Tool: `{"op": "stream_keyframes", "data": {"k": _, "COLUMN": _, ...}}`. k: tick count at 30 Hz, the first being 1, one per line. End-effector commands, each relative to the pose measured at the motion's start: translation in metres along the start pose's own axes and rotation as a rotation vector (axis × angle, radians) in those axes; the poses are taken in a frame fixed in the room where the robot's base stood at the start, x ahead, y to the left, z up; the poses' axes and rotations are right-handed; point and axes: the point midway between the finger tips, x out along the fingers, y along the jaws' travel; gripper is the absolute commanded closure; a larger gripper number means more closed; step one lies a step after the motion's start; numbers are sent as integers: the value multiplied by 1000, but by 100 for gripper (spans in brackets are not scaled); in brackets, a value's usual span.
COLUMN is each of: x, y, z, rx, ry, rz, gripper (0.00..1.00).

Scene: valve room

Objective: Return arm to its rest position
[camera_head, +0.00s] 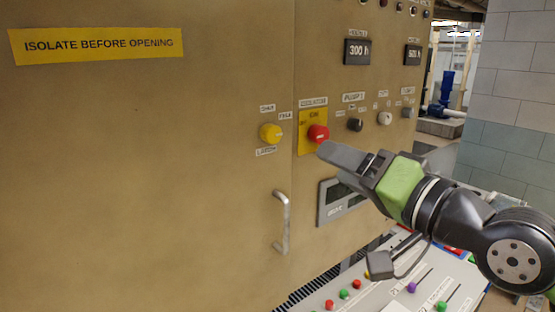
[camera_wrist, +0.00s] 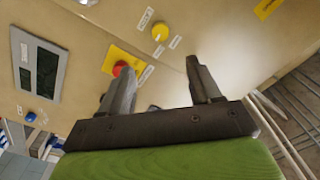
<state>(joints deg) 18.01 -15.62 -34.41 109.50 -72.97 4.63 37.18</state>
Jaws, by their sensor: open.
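My gripper (camera_head: 335,163) is raised in front of the tan control cabinet (camera_head: 150,170), its fingers pointing left toward the cabinet face. In the wrist view my gripper (camera_wrist: 160,85) shows two fingers spread well apart with nothing between them. In the head view its fingertips overlap the area just below the red isolator knob (camera_head: 318,133) on its yellow plate. The red knob (camera_wrist: 119,68) also shows in the wrist view, close beside the left finger. I cannot tell whether a finger touches it. The arm reaches in from the right.
A yellow knob (camera_head: 271,133) and a vertical door handle (camera_head: 283,222) are left of my gripper. A display panel (camera_head: 330,207) sits just below it. A block wall (camera_head: 512,95) stands at the right.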

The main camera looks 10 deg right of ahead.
Motion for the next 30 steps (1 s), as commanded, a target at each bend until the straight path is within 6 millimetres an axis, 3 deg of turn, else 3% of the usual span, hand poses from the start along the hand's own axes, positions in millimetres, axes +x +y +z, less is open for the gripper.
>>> {"op": "stream_keyframes", "data": {"k": 2, "x": 2, "y": 2, "z": 8, "rx": -11, "ry": -20, "rz": 20, "gripper": 37}}
{"op": "stream_keyframes", "data": {"k": 4, "x": 7, "y": 11, "z": 33, "rx": -47, "ry": -78, "rz": 84, "gripper": 37}}
{"op": "stream_keyframes", "data": {"k": 8, "x": -2, "y": 45, "z": 122, "rx": -188, "ry": -321, "rz": 302, "gripper": 37}}
{"op": "stream_keyframes", "data": {"k": 9, "x": -13, "y": 58, "z": 152, "rx": -241, "ry": -413, "rz": 374, "gripper": 37}}
{"op": "stream_keyframes", "data": {"k": 12, "x": -54, "y": 89, "z": 211, "rx": -366, "ry": -625, "rz": 539, "gripper": 37}}
{"op": "stream_keyframes", "data": {"k": 15, "x": -96, "y": 113, "z": 246, "rx": -457, "ry": -783, "rz": 666, "gripper": 37}}
{"op": "stream_keyframes", "data": {"k": 18, "x": -122, "y": 126, "z": 259, "rx": -502, "ry": -864, "rz": 739, "gripper": 37}}
{"op": "stream_keyframes", "data": {"k": 20, "x": -129, "y": 130, "z": 262, "rx": -510, "ry": -884, "rz": 758, "gripper": 37}}
{"op": "stream_keyframes", "data": {"k": 30, "x": -129, "y": 130, "z": 262, "rx": -508, "ry": -884, "rz": 763, "gripper": 37}}
